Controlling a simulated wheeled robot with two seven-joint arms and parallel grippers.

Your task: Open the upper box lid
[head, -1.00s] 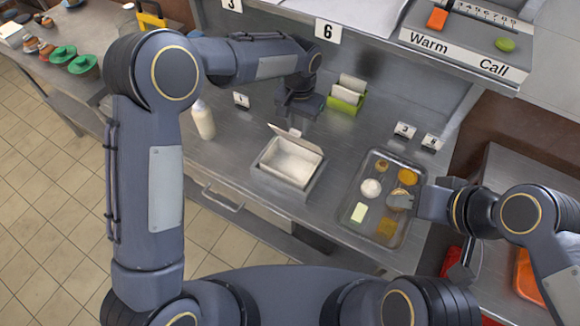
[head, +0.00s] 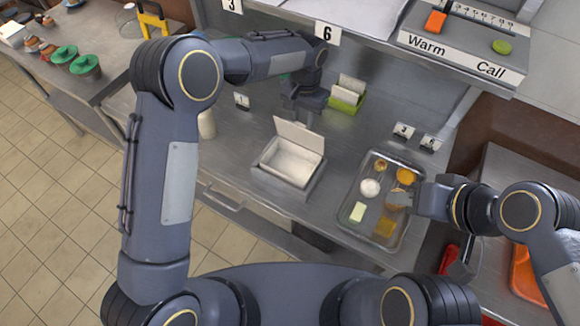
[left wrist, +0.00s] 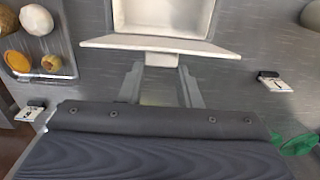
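The upper box (head: 288,165) is a white, open-topped box on the steel counter, in the middle of the head view. Its white lid (head: 299,137) stands steeply raised along the far side. In the left wrist view, the lid (left wrist: 160,47) is a pale edge with a small tab below it, beside the box (left wrist: 165,15). My left gripper (head: 304,116) is just behind the lid. In the left wrist view, its fingers (left wrist: 160,72) are apart, with the tab between their tips. My right gripper (head: 408,198) is low over the food tray; its fingertips are unclear.
The food tray (head: 352,238) holds several foods right of the box. A green holder (head: 345,97) with white pieces stands behind. A white bottle (head: 207,125) stands left, partly behind my left arm. A shelf (head: 450,62) with a green Call button overhangs the back.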

